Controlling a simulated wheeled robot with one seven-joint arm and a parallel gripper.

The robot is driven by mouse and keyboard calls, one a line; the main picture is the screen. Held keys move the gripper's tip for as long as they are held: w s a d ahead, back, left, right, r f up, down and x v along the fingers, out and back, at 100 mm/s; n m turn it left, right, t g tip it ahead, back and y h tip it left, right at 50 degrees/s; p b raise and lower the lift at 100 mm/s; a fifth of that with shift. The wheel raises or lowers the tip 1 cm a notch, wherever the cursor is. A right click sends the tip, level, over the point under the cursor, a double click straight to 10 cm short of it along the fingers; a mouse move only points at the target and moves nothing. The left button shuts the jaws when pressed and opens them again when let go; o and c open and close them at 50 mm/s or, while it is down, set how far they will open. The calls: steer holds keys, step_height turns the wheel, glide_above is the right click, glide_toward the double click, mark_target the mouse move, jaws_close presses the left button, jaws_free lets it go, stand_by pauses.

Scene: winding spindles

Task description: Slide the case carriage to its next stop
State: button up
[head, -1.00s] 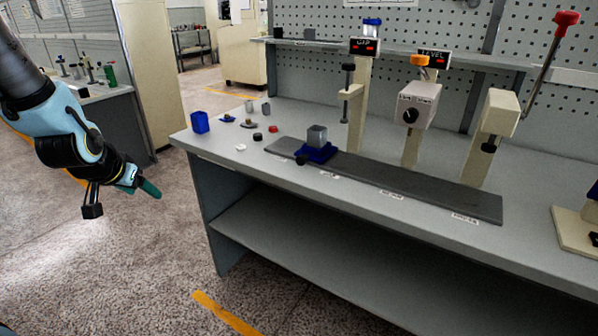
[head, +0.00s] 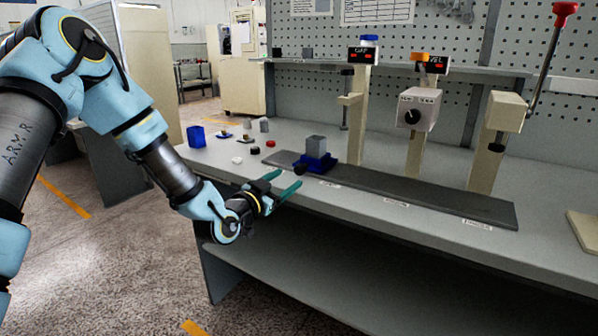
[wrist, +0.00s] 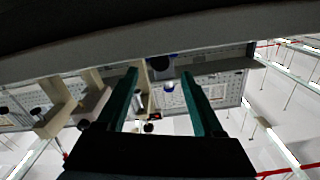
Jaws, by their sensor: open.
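The case carriage (head: 318,162) is a blue base on the dark grey rail (head: 420,195), near the rail's left end. It bears a grey block-shaped case (head: 316,145) and has a dark round knob (head: 299,169) at its front left. My gripper (head: 284,184) is in front of the bench edge, just left of and below the carriage, apart from it. Its two green fingers are spread and empty.
Along the rail stand a gap post (head: 357,110), a post with a dial box (head: 418,108) and a lever press (head: 503,112) with a red-knobbed handle. A blue cup (head: 196,137) and several small parts lie at the bench's left. Small labels line the rail's front.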

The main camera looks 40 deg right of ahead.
mark_target(298, 172)
steer(key=p+x, duration=0.1)
steer(key=x, duration=0.6)
steer(key=shift+d, duration=0.15)
steer(key=shift+c, duration=0.2)
jaws_close()
stand_by(1.0)
